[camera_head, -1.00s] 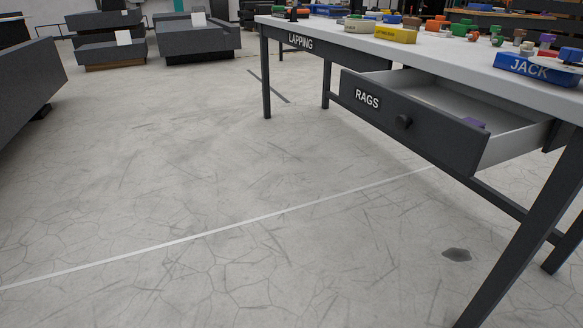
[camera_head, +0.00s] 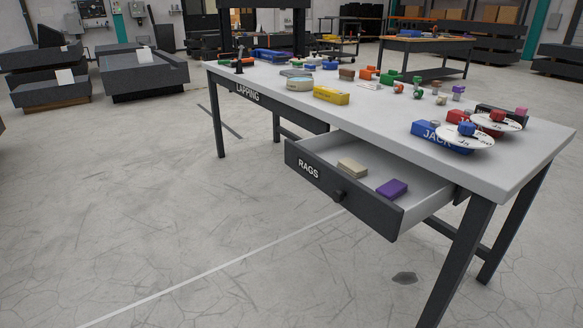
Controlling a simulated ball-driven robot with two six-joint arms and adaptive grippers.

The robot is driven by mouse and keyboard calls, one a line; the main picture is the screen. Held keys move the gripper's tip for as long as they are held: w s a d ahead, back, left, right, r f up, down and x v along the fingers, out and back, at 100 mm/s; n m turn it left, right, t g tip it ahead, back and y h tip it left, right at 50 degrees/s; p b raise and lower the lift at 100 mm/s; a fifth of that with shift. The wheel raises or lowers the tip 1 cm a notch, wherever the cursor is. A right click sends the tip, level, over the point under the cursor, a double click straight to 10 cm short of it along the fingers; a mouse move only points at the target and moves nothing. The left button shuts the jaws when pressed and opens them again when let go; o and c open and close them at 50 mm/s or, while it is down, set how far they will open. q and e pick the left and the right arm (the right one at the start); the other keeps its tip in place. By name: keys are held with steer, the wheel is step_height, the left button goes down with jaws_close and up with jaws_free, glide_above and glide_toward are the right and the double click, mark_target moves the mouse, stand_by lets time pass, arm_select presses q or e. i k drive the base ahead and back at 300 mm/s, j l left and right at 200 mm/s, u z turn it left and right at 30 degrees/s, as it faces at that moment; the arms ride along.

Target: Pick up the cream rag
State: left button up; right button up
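The cream rag (camera_head: 352,168) is a small folded block lying in the open drawer (camera_head: 336,197) marked RAGS, under the front of the table (camera_head: 482,172). A purple rag (camera_head: 392,188) lies to its right in the same drawer, apart from it. The drawer is pulled well out, and its dark front carries a round knob (camera_head: 338,196). Neither of my grippers shows in the head view.
The tabletop holds a yellow box (camera_head: 331,95), a blue JACK box (camera_head: 437,135), a red box (camera_head: 468,119), white discs and several small coloured pieces. A shut drawer marked LAPPING (camera_head: 248,93) is left of the open one. The floor (camera_head: 170,220) in front is clear.

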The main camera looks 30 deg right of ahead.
mark_target(355, 169)
steer(key=z, duration=1.3)
